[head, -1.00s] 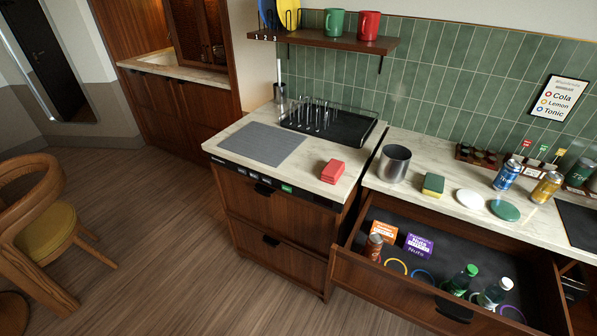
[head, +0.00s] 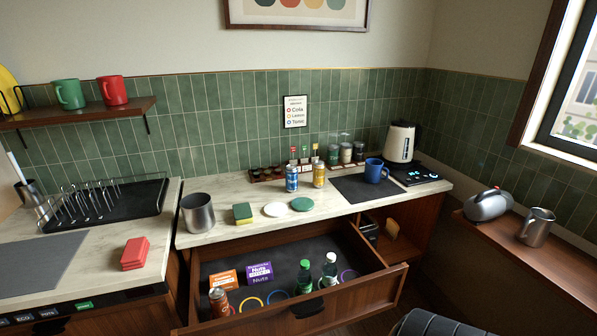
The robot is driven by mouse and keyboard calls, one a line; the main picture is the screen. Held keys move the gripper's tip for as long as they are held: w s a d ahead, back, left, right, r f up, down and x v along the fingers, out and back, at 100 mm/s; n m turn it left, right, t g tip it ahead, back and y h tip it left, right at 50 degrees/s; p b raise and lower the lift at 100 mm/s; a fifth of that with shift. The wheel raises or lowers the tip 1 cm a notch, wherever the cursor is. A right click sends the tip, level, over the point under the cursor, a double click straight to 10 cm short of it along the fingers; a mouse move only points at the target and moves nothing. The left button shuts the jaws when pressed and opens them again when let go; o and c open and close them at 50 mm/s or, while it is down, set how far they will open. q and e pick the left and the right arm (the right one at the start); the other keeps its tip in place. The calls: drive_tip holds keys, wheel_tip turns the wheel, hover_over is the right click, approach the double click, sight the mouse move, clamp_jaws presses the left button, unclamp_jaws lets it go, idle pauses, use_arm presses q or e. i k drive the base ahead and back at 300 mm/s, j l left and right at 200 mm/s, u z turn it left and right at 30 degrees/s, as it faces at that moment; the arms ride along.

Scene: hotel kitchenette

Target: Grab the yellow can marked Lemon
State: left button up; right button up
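The yellow can (head: 319,174) stands upright on the counter, just right of a blue can (head: 291,178) and left of the dark mat. Its label is too small to read. A small sign (head: 295,112) on the tiled wall behind lists Cola, Lemon and Tonic beside coloured rings. Neither of my grippers is in view.
The open drawer (head: 342,296) below holds boxes, bottles and an orange-brown can (head: 219,302). A white coaster (head: 275,210) and green coaster (head: 303,204) lie before the cans.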

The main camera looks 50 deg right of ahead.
sight(319, 166)
drive_tip(key=z, duration=1.75)
drive_tip(key=i+l+u, duration=0.1)
drive_tip(key=u, duration=0.35)
drive_tip(key=l+u, duration=0.2)
drive_tip(key=u, duration=0.25)
drive_tip(key=i+l+u, duration=0.1)
drive_tip(key=l+u, duration=0.15)
drive_tip(key=u, duration=0.2)
drive_tip(key=l+u, duration=0.15)
drive_tip(key=l, duration=0.45)
drive_tip(key=l+u, duration=0.15)
drive_tip(key=l, duration=0.45)
drive_tip(key=k+l+u, duration=0.15)
drive_tip(key=l, duration=0.45)
drive_tip(key=l+u, duration=0.15)
drive_tip(key=l, duration=0.45)
